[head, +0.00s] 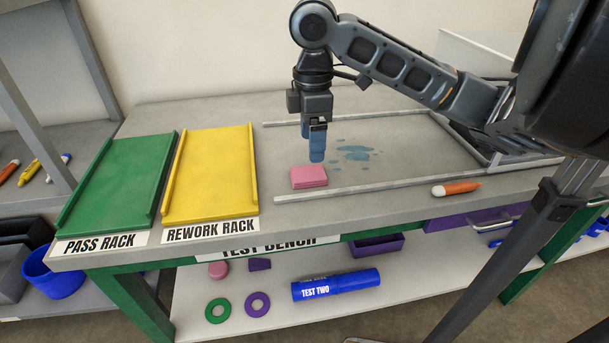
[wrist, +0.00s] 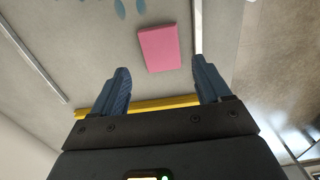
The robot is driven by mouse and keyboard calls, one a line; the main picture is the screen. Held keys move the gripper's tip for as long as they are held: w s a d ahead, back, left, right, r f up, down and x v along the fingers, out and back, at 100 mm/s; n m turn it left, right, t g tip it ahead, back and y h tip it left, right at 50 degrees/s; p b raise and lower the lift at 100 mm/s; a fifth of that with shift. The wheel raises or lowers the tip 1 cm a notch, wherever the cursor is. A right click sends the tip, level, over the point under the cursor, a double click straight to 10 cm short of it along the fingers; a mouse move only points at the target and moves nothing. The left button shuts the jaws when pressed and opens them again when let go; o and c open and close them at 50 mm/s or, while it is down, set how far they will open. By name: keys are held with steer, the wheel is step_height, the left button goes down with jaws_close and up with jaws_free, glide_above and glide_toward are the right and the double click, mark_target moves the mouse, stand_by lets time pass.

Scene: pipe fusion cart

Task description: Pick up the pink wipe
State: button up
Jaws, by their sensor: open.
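The pink wipe (head: 309,177) is a flat, folded rectangular pad. It lies on the grey bench top, near the left end of the front rail, right of the yellow rack. It also shows in the wrist view (wrist: 160,48), beyond the fingertips and between their lines. My gripper (head: 317,158) points down above the bench, just behind the wipe in the head view. In the wrist view my gripper (wrist: 162,80) has its two blue fingers wide apart with nothing between them. The wipe is not touched, as far as the wrist view shows.
Blue liquid spots (head: 355,152) lie right of my gripper between two metal rails (head: 380,186). An orange marker (head: 456,189) lies near the front edge. The yellow rework rack (head: 210,175) and green pass rack (head: 118,185) stand left. A lower shelf holds a blue cylinder (head: 337,284).

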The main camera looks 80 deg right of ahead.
mark_target(308, 173)
steer(key=f, duration=0.7)
steer(key=shift+w+a+f, duration=0.2)
steer(key=shift+w, duration=0.1)
steer(key=shift+c, duration=0.2)
steer(key=c, duration=0.8)
